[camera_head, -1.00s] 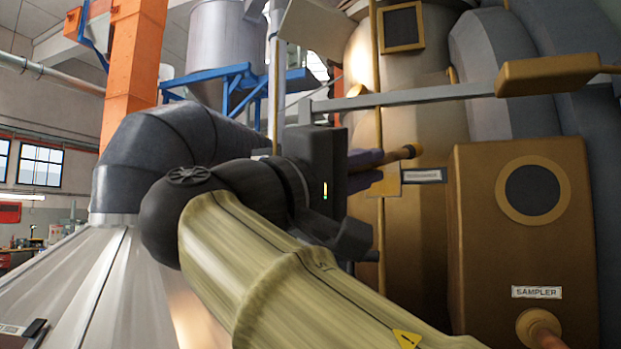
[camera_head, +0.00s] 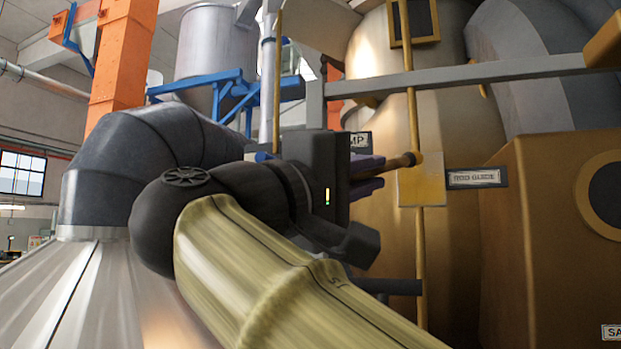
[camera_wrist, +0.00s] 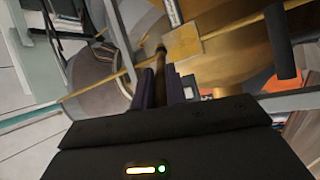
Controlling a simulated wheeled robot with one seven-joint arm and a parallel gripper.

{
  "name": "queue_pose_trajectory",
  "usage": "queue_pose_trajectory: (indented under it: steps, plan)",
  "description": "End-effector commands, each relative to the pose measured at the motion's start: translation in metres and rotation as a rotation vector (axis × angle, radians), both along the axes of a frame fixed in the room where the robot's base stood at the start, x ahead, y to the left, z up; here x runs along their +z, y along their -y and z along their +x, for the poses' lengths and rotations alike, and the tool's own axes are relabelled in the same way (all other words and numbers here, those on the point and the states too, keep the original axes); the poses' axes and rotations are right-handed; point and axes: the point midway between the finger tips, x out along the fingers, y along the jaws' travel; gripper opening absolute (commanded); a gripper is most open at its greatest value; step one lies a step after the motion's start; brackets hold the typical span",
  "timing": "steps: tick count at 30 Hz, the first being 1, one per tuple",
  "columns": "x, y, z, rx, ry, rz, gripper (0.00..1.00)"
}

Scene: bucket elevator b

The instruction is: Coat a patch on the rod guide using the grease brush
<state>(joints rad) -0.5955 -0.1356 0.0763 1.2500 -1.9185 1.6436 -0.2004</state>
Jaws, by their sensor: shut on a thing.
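The rod guide (camera_head: 421,187) is a small yellow plate on a thin vertical brass rod, beside a label reading ROD GUIDE (camera_head: 477,178). It also shows in the wrist view (camera_wrist: 183,43). My gripper (camera_head: 378,172) has dark purple fingers and is shut on the grease brush (camera_head: 400,161), a brown handle with a rounded end pointing right. In the wrist view the brush (camera_wrist: 160,58) sticks out between the fingers (camera_wrist: 160,85). Its tip appears at the plate's upper left edge in the head view. I cannot tell whether it touches. Any grease coat is not discernible.
A large brass box (camera_head: 555,240) stands at right, and a brass vessel (camera_head: 385,110) stands behind. A dark pipe elbow (camera_head: 150,150) is at left.

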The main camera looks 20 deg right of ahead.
Motion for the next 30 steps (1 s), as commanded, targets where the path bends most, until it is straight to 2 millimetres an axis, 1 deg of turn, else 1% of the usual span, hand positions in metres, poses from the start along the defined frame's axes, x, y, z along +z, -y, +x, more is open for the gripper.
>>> queue_pose_trajectory:
  steps: [9,14,20,30]
  plan:
    - [0.0,0.0,0.0,0.001,0.001,0.0,0.0]
    - [0.001,0.002,0.003,0.001,0.0,0.0,0.0]
    - [0.001,0.009,0.016,0.001,-0.001,-0.001,0.0]
    - [0.001,0.03,0.041,-0.007,-0.001,-0.001,0.0]
